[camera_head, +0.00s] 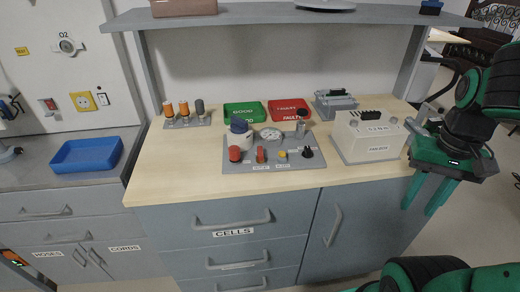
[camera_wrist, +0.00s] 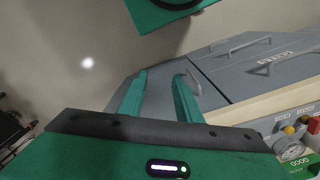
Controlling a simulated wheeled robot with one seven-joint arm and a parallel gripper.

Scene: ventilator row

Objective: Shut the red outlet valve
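A grey panel (camera_head: 232,189) lies on the wooden bench top. On its front part stand a red knob (camera_head: 235,153) at the left and a narrower red handle (camera_head: 261,154) beside it. A small label lies below the narrower one, too small to read surely, so I cannot tell for certain which is the outlet valve or how it is turned. My gripper (camera_head: 418,210) hangs past the bench's front right corner, well apart from the panel. Its two fingers are apart and empty; the wrist view also shows the open gripper (camera_wrist: 160,75) with nothing between the fingers.
The panel also bears a round gauge (camera_head: 271,134), a yellow button (camera_head: 282,154) and a black knob (camera_head: 307,152). A white box (camera_head: 368,138) stands between the panel and my gripper. Green (camera_head: 244,111) and red (camera_head: 289,107) trays lie behind. A shelf (camera_head: 290,16) hangs above.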

